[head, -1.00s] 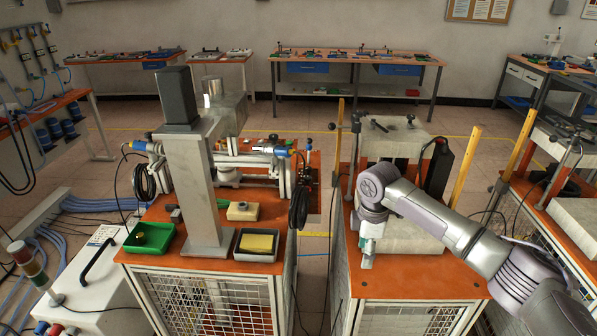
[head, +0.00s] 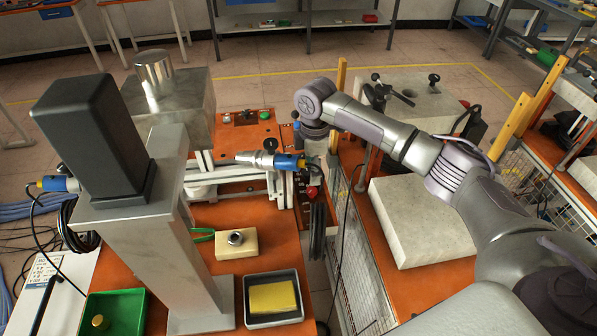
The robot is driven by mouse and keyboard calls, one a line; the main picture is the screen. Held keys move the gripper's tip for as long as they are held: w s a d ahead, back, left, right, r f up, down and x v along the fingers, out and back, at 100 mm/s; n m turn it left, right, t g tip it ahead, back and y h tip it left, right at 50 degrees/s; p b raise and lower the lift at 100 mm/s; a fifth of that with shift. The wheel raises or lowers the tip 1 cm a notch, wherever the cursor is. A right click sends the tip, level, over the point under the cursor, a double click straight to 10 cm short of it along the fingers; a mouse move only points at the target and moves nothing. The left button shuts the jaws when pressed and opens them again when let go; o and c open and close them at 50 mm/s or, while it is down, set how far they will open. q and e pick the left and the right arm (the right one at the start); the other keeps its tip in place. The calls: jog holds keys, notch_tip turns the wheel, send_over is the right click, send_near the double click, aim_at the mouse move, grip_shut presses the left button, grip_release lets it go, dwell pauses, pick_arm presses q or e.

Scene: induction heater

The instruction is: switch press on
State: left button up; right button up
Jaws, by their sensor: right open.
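The press (head: 150,235) is a grey metal column with a black box on top, on the left orange table. A dark control strip (head: 301,190) with a red button (head: 312,192) is at that table's right edge. My right gripper (head: 313,146) points down from its wrist just above and behind this strip. It is open and looks empty; its fingertips are small and partly hard to make out. I cannot tell whether it touches anything. My left gripper is not in view.
A blue-ended cylinder (head: 290,162) lies close beside the gripper. A green button (head: 264,115) is further back. A green bin (head: 112,312) and a dark tray (head: 272,318) with a yellow block stand in front. A pale slab (head: 420,222) lies under my right arm.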

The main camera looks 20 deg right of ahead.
aim_at(312, 190)
jog(key=shift+w+f, duration=0.15)
jog(key=shift+w, duration=0.1)
jog(key=shift+f, duration=0.3)
jog(key=f, duration=0.2)
jog(key=f+p, duration=0.1)
jog(key=f, duration=0.2)
jog(key=shift+s+f+p, duration=0.3)
jog(key=shift+p, duration=0.1)
jog(key=shift+w+f, duration=0.1)
jog(key=shift+f, duration=0.25)
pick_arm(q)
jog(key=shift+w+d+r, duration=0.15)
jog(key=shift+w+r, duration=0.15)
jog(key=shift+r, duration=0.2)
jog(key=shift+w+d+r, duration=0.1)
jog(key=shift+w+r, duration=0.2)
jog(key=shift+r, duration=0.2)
pick_arm(e)
grip_shut()
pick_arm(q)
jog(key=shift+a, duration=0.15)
